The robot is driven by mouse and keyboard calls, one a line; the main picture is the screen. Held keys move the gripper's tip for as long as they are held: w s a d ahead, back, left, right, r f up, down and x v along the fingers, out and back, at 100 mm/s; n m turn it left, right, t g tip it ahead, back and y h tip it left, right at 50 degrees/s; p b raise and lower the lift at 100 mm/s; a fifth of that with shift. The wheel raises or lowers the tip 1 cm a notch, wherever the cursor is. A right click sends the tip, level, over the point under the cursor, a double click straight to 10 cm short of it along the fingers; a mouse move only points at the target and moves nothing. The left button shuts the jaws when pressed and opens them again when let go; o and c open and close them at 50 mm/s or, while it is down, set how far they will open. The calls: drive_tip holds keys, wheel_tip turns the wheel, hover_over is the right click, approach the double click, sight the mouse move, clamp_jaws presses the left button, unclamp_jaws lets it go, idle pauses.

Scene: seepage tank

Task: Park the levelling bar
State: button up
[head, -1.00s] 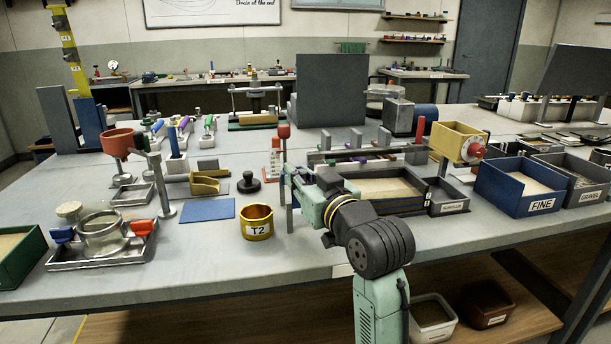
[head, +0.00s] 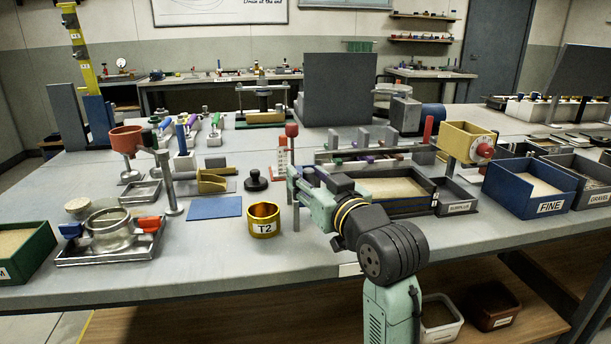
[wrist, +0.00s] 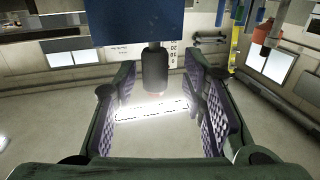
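I cannot single out a levelling bar with certainty. A long grey bar (head: 360,156) with upright grey plates runs behind the sand-filled tank (head: 437,197); coloured pieces sit along it. My gripper (head: 293,175) is left of that tank, above the bench front, beside a thin post with a red knob (head: 292,130). In the wrist view my gripper (wrist: 160,80) has its two purple-padded fingers wide apart. A black knobbed tool (wrist: 155,70) and a blue panel (wrist: 135,22) show between and beyond them; I see no contact. The fingertips are hardly visible in the head view.
A gold T2 ring (head: 263,221) and black tamper (head: 255,181) stand left of my gripper, near a blue mat (head: 214,208). A yellow box (head: 467,141) and the FINE bin (head: 548,208) are at right. The bench front is clear around the ring.

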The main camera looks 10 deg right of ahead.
drive_tip(key=v, duration=1)
drive_tip(key=shift+s, duration=0.3)
